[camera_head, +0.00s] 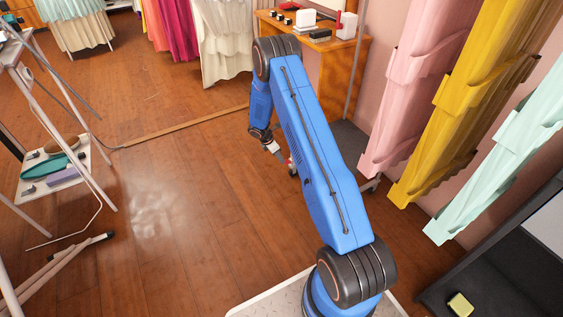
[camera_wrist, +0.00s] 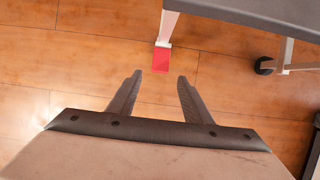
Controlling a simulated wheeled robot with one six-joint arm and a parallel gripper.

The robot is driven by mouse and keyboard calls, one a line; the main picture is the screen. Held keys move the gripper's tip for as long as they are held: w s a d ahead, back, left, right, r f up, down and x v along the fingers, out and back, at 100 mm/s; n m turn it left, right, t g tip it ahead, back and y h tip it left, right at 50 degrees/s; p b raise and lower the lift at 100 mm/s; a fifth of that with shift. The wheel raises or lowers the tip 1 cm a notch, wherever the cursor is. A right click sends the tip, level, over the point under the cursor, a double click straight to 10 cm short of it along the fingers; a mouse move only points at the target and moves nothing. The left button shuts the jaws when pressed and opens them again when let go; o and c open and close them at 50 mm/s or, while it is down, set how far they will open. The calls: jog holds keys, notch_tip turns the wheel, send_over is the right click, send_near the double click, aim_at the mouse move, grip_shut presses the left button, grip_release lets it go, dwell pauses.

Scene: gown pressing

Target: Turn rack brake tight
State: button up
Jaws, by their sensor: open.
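The rack brake is a small red tab (camera_wrist: 161,60) at the lower end of a pale rack leg (camera_wrist: 167,28), seen in the wrist view. My gripper (camera_wrist: 159,77) is open and empty. Its two dark fingers point toward the red tab, which shows just beyond and between the fingertips. I cannot tell whether they touch it. In the head view my gripper (camera_head: 274,148) hangs low over the floor beside the rack's foot. A small bit of red shows beside it, partly hidden by my blue arm.
A dark caster (camera_wrist: 264,66) and a grey shelf edge (camera_wrist: 255,12) are at the wrist view's upper right. Pink (camera_head: 408,75), yellow (camera_head: 465,95) and mint (camera_head: 500,160) garments hang at right. A wooden desk (camera_head: 340,70) stands behind. Open floor (camera_head: 170,220) lies left.

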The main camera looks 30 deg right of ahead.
jog(key=shift+x, duration=2.7)
jog(key=c, duration=1.1)
jog(key=shift+o, duration=0.2)
